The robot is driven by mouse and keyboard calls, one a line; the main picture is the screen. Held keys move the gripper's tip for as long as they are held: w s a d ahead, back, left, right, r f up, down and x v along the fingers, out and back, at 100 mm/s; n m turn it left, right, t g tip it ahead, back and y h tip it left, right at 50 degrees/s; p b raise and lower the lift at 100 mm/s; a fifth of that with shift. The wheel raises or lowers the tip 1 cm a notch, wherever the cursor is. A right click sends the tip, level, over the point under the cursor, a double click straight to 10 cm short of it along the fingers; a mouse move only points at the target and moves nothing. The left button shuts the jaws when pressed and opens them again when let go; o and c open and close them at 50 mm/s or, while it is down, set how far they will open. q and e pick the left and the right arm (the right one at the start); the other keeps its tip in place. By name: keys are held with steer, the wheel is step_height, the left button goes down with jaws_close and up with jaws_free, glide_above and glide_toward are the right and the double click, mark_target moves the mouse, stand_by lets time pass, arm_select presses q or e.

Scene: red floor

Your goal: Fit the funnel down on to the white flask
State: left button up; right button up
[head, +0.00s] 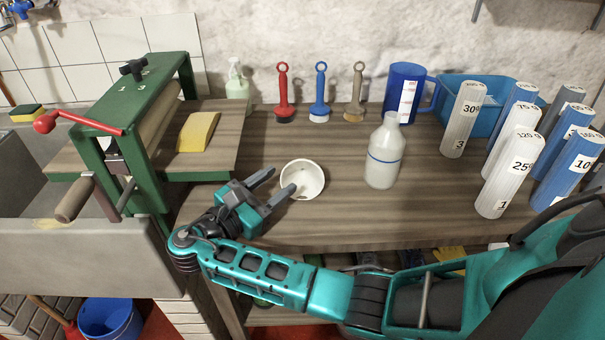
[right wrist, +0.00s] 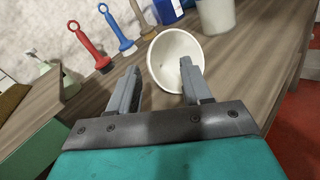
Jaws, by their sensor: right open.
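The funnel (head: 306,174), white and round with its wide mouth up, is on the wooden bench. It also shows in the right wrist view (right wrist: 170,50), just beyond the fingertips. The white flask (head: 383,165), a bottle with a blue band and narrow neck, stands upright to its right; its lower part shows in the right wrist view (right wrist: 216,17). My right gripper (head: 281,180) is open and empty at the funnel's left side. One finger overlaps the funnel's rim in both views; I cannot tell whether it touches. The funnel's spout is hidden. My left gripper is out of view.
Red (head: 284,95), blue (head: 320,95) and beige (head: 357,95) brushes stand behind. A blue mug (head: 401,90), a blue bin (head: 487,95) and several numbered cylinders fill the right. A green roller press (head: 140,125) stands left. Bare bench lies between funnel and flask.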

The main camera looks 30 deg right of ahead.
mark_target(300, 165)
steer(key=x, duration=0.5)
steer(key=shift+w+d+f, duration=0.15)
steer(key=shift+w+f, duration=0.1)
jaws_close()
